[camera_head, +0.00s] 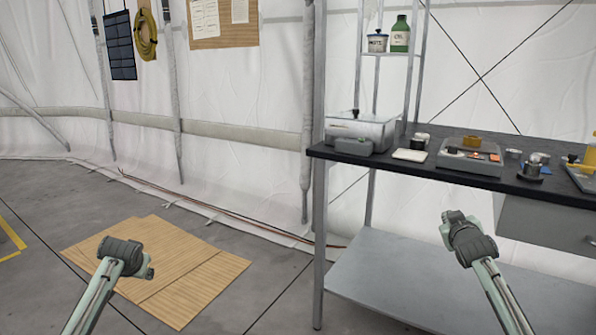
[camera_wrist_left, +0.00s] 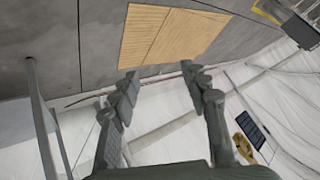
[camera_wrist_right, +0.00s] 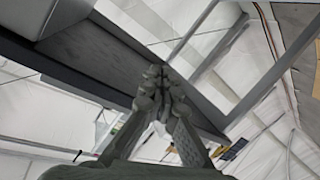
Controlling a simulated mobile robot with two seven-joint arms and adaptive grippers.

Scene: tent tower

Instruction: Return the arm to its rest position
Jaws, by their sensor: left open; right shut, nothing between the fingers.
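My left gripper (camera_head: 125,256) hangs at the lower left of the head view, in front of the cardboard sheets on the floor. In the left wrist view its two fingers (camera_wrist_left: 160,74) are spread wide with nothing between them. My right gripper (camera_head: 460,226) is at the lower right of the head view, in front of the bench's lower shelf and below the worktop in the picture. In the right wrist view its fingertips (camera_wrist_right: 158,74) meet and hold nothing. The fingers are hard to make out in the head view.
The dark worktop (camera_head: 382,161) carries a grey box (camera_head: 360,131), a grey device (camera_head: 470,157), jars and small parts. A drawer (camera_head: 545,224) hangs under its right side; a metal lower shelf (camera_head: 420,280) lies below. Cardboard (camera_head: 205,275) covers floor at left. Floor between is clear.

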